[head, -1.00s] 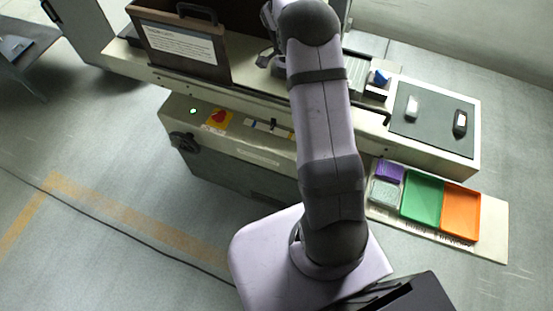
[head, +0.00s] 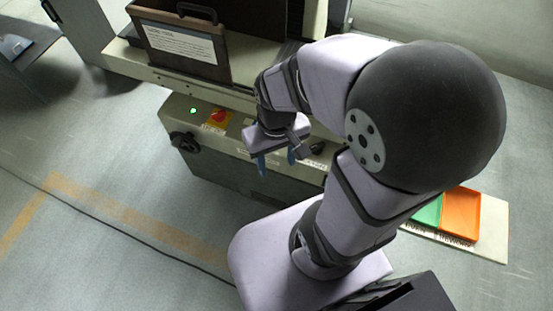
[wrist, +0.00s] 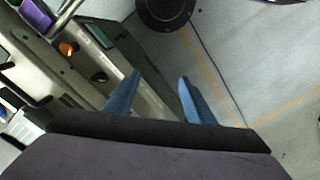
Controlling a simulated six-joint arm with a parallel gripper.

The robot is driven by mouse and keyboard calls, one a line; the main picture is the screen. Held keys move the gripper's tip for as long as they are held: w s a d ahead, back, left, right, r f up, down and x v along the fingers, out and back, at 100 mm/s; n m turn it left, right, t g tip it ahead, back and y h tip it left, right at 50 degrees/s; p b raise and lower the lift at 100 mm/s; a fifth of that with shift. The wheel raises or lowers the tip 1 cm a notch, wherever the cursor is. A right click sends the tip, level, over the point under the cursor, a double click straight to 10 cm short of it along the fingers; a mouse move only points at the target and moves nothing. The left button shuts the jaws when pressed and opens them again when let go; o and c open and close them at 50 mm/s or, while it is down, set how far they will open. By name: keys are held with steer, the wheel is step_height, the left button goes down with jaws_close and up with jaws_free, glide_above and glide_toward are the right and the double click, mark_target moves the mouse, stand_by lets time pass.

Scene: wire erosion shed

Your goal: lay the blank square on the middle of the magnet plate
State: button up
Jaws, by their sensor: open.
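My gripper (head: 277,163) hangs in front of the machine's front panel in the head view, with its blue fingers pointing down. In the wrist view my gripper (wrist: 160,80) has its fingers spread apart with nothing between them. I cannot make out the blank square or the magnet plate in either current view. My large arm joint covers the right part of the bench in the head view.
An orange tray (head: 461,212) and part of a green tray (head: 429,211) lie at the right. A brown door (head: 180,49) with a white label stands on the machine at the upper left.

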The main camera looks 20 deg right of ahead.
steer(key=c, duration=1)
steer(key=shift+d, duration=0.1)
jaws_close()
steer(key=s+d+f+m+t+y+b, duration=0.15)
steer(key=s+d+f+m, duration=0.3)
steer(key=d+m, duration=0.55)
steer(key=s+d+f+m+y+b, duration=0.1)
steer(key=s+d+f+m+b, duration=0.15)
steer(key=d+f+m, duration=0.75)
steer(key=w+d+r+m+t+h, duration=0.1)
steer(key=w+d+r+m+t, duration=0.6)
steer(key=w+d+r+m, duration=0.7)
steer(key=shift+d+r+m, duration=0.3)
steer(key=shift+d+r, duration=0.5)
steer(key=shift+d, duration=0.3)
